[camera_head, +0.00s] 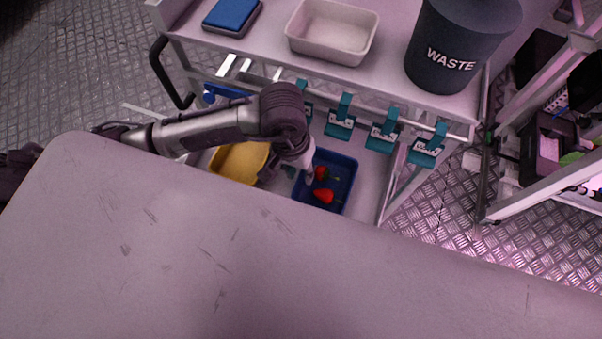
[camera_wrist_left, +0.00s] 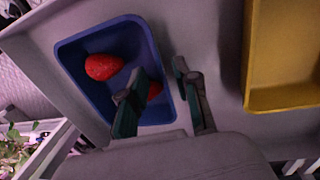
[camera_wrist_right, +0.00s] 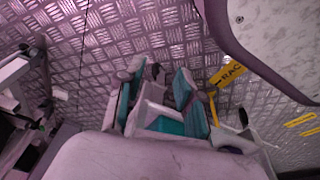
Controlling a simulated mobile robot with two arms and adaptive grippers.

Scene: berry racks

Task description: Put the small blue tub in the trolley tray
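The small blue tub (camera_head: 349,163) holds red strawberries and sits on the pale lower tray (camera_head: 372,181) of the trolley. In the left wrist view the tub (camera_wrist_left: 80,42) fills the left half. My left gripper (camera_head: 298,174) reaches down at the tub's left wall. In the left wrist view its fingers (camera_wrist_left: 153,82) are apart, one over the tub's inside and one outside, with the side wall between them. A gap shows, and I see no firm contact. My right gripper (camera_wrist_right: 155,85) is open over the metal floor and out of the head view.
A yellow tub (camera_head: 238,162) stands left of the blue tub. The trolley's upper shelf (camera_head: 270,50) carries a white tray (camera_head: 333,53), a blue pad (camera_head: 232,13) and a dark waste bin (camera_head: 455,50). Several teal clips (camera_head: 383,137) hang below its edge. A rack stands at right.

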